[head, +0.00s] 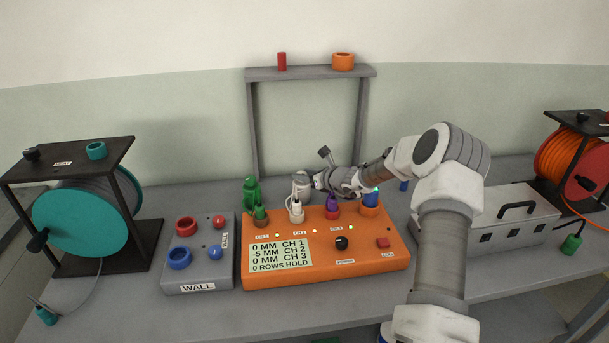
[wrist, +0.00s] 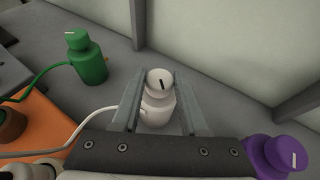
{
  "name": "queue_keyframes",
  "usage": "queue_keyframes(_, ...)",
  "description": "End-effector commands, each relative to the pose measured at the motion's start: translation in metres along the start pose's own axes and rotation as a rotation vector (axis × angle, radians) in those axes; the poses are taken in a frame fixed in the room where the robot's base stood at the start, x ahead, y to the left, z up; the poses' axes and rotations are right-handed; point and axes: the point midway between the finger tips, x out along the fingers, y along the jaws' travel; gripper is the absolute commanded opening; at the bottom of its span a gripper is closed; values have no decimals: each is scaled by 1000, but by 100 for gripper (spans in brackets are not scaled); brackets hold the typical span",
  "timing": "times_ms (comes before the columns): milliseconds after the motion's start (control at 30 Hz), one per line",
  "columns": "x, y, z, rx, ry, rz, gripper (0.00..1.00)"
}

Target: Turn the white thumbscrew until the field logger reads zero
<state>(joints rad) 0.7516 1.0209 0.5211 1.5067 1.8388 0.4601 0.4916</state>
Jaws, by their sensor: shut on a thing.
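The orange field logger (head: 325,262) stands on the bench. Its display (head: 280,256) reads 0 MM CH 1, -5 MM CH 2, 0 MM CH 3 and 0 ROWS HOLD. The white thumbscrew (wrist: 160,80) tops a white body (wrist: 157,108) with a white cable, behind the logger. Its dark index mark points up and slightly right in the wrist view. My gripper (wrist: 158,75) is shut on the thumbscrew, one finger on each side. In the head view my gripper (head: 306,178) partly hides it. A white plug (head: 296,212) sits at CH 2.
A green unit (wrist: 87,58) stands left of my gripper and a purple one (wrist: 282,158) right. A grey WALL block (head: 198,258) is left of the logger, a grey case (head: 495,222) right. A grey frame (head: 252,130) rises behind. Cable reels (head: 75,222) (head: 570,158) stand at both ends.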

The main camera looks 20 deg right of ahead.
Motion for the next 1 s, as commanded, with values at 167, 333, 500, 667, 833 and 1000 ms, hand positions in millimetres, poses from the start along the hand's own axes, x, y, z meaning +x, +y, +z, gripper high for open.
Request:
queue_keyframes(167,-1,-1,4,-9,-1,20,0)
queue_keyframes(333,-2,-2,5,-31,-2,75,0)
queue_keyframes(500,0,-2,3,-53,-3,125,0)
queue_keyframes(667,0,-3,1,-61,-1,144,0)
queue_keyframes(833,0,-3,1,-60,-1,145,0)
queue_keyframes(1000,0,-3,1,-61,-1,145,54)
